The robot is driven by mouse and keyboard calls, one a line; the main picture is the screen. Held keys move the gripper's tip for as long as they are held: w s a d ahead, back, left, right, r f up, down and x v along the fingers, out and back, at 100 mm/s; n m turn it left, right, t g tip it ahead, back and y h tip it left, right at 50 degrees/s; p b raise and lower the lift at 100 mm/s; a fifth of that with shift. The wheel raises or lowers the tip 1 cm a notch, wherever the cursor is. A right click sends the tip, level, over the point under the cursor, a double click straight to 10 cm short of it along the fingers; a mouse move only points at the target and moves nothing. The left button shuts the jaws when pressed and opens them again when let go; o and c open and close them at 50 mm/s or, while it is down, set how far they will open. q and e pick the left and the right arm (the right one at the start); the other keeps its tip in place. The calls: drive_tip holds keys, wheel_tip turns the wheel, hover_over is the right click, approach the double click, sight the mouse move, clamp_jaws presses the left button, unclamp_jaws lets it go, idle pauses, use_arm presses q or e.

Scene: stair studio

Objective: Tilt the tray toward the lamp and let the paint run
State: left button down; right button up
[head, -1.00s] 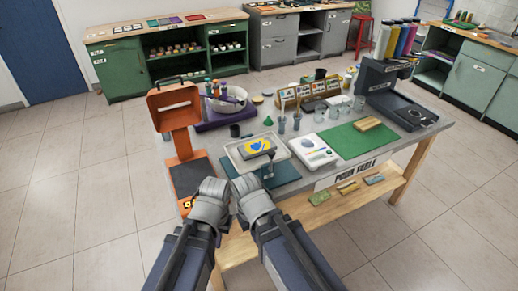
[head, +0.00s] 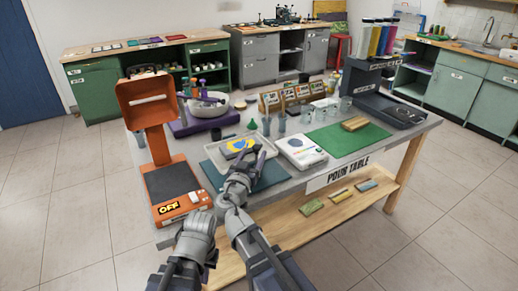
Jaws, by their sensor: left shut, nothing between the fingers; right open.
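The tray (head: 224,154) is pale and shallow, holding yellow and blue paint, and rests over a dark teal mat (head: 270,176) near the table's front. The orange lamp (head: 136,93) stands to its left, with a hood on a post and a dark plate on its base. A sign on the base reads OFF. My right gripper (head: 246,160) is open at the tray's near side and covers part of it; I cannot tell whether it touches. My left gripper (head: 206,232) is shut and empty, low in front of the table edge near the lamp base; its fingertips are mostly hidden.
A white scale-like device (head: 301,151) and a green mat (head: 349,138) lie right of the tray. Several clear cups and a dark rack (head: 372,85) stand at the back right.

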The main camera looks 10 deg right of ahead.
drive_tip(key=shift+x, duration=3.9)
clamp_jaws()
